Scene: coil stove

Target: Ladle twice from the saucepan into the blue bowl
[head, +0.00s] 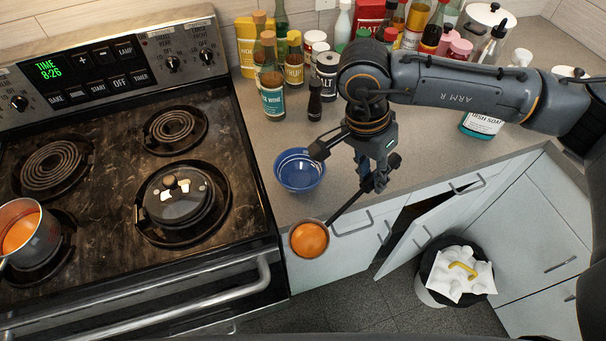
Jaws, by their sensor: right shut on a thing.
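The saucepan (42,248) stands on the front-left burner at the left picture edge, partly cut off, with orange liquid inside. The blue bowl (300,172) with pale rim stripes sits on the counter right of the stove; its visible inside is plain blue. My right gripper (372,181) is shut on the handle of the ladle (309,239). The ladle's bowl is full of orange liquid and looks level. In the picture it lies below the blue bowl, near the counter's front edge, apart from it. My left gripper is out of view.
A cabinet door (425,232) hangs open near a bin (432,293). Bare counter (256,150) surrounds the bowl.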

